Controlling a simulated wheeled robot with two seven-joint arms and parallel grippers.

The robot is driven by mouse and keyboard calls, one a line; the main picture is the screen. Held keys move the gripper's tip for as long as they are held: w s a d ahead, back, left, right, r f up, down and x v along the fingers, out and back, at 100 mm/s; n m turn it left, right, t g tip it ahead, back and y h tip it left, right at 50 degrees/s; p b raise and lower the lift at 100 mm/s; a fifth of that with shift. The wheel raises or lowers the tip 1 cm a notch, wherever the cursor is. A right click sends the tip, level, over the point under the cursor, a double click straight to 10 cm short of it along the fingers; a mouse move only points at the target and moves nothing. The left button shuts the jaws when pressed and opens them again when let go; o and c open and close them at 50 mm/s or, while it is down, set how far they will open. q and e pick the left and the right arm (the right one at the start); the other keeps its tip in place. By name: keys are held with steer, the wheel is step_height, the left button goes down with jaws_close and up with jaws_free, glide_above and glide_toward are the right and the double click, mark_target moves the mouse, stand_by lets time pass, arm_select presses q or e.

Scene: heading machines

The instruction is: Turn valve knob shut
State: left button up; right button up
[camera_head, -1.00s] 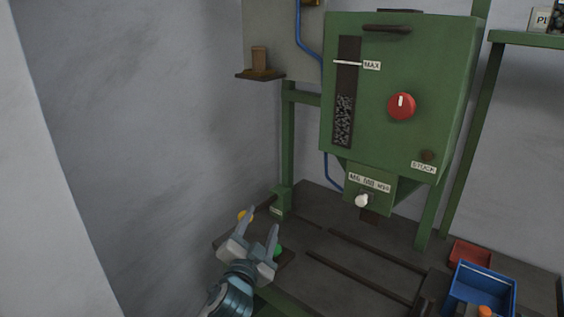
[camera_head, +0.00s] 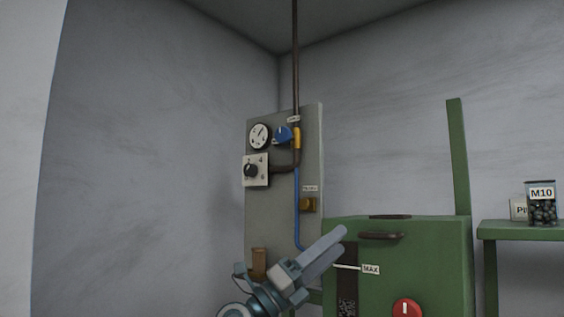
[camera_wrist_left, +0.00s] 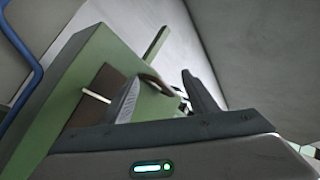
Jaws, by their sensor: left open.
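A grey panel (camera_head: 313,146) on the wall carries a blue knob (camera_head: 282,135) beside a yellow pipe section, and a black knob (camera_head: 251,170) on a white plate below a round gauge (camera_head: 259,136). A red knob (camera_head: 406,308) with a white mark sits on the green machine (camera_head: 440,258) at the bottom. I cannot tell for certain which is the valve knob. My left gripper (camera_head: 338,243) is open and empty, below the panel and in front of the machine's upper left corner. It also shows in the left wrist view (camera_wrist_left: 163,95). My right gripper is out of view.
A dark pipe (camera_head: 296,60) runs down from the ceiling to the panel, and a blue hose (camera_head: 297,210) continues below. A green shelf (camera_head: 520,231) at right holds an M10 jar (camera_head: 541,204). A small brown block (camera_head: 258,263) stands at lower left.

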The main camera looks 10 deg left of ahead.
arm_select(q)
steer(key=w+a+r+m+g+y, duration=0.1)
steer(key=a+r+m+y, duration=0.15)
steer(key=r, duration=0.45)
steer(key=a+r+m+y, duration=0.2)
steer(key=r+m, duration=0.2)
steer(key=r, duration=0.3)
steer(key=s+a+r+n+t+y, duration=0.1)
steer(key=a+r+y, duration=0.3)
steer(key=a+r, duration=0.3)
steer(key=s+a+r+n+t+y, duration=0.1)
steer(key=a+r+y, duration=0.3)
steer(key=a, duration=0.6)
step_height(320, 180, up, 3)
steer(key=shift+s+f+t+y, duration=0.15)
steer(key=shift+s+t+y, duration=0.25)
steer(key=shift+t, duration=0.4)
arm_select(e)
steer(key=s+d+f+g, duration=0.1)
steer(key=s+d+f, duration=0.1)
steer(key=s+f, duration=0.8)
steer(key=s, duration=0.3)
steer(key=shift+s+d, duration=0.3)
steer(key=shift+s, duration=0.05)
arm_select(q)
steer(key=shift+d, duration=0.15)
